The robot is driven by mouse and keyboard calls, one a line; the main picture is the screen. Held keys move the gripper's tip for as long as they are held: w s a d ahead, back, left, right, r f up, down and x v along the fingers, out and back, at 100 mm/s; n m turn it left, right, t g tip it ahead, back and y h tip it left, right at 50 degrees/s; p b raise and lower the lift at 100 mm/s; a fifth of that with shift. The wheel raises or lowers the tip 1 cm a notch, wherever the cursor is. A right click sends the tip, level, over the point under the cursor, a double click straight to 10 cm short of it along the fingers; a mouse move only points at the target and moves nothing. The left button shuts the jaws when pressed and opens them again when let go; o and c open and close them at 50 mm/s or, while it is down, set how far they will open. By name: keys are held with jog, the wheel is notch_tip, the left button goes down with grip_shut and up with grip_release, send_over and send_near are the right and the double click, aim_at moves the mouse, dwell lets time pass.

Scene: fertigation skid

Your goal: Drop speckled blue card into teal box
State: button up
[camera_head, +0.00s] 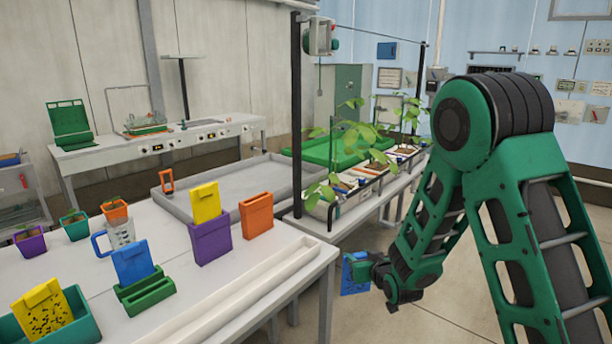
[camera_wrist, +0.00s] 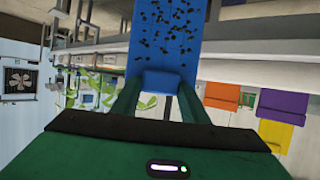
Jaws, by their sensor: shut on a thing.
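The speckled blue card (camera_head: 353,278) is blue with dark specks. My gripper (camera_head: 365,262) is shut on it and holds it in the air, to the right of the near table's end. In the wrist view the card (camera_wrist: 165,42) stretches away from the green fingers (camera_wrist: 157,85), which grip its thicker end. The teal box (camera_head: 85,325) stands on the near table at the lower left, far to the left of my gripper. A speckled yellow card (camera_head: 43,312) stands in it. The box is partly cut off by the picture's edge.
On the near table, a plain blue card (camera_head: 132,261) stands in a green holder (camera_head: 147,292). A purple box (camera_head: 210,241) holds a yellow card (camera_head: 205,202). An orange box (camera_head: 257,215), a clear jug (camera_head: 120,234) and small plant pots stand behind. A pale channel (camera_head: 215,308) runs along the front.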

jog(key=s+d+f+m+h, duration=0.1)
jog(key=d+f, duration=0.3)
jog(key=d, duration=0.3)
jog(key=s+d+f+m+h, duration=0.1)
jog(key=d+f, duration=0.2)
jog(key=d, duration=0.3)
jog(key=shift+d+f+h, duration=0.35)
jog(key=shift+f+h, duration=0.05)
jog(key=shift+s, duration=0.1)
jog(key=s+d+r, duration=0.1)
jog(key=s+r, duration=0.1)
jog(key=s, duration=0.3)
jog(key=shift+s+d+r+m, duration=0.25)
jog(key=shift+d+r+m, duration=0.05)
jog(key=shift+d+r, duration=0.1)
jog(key=shift+s, duration=0.1)
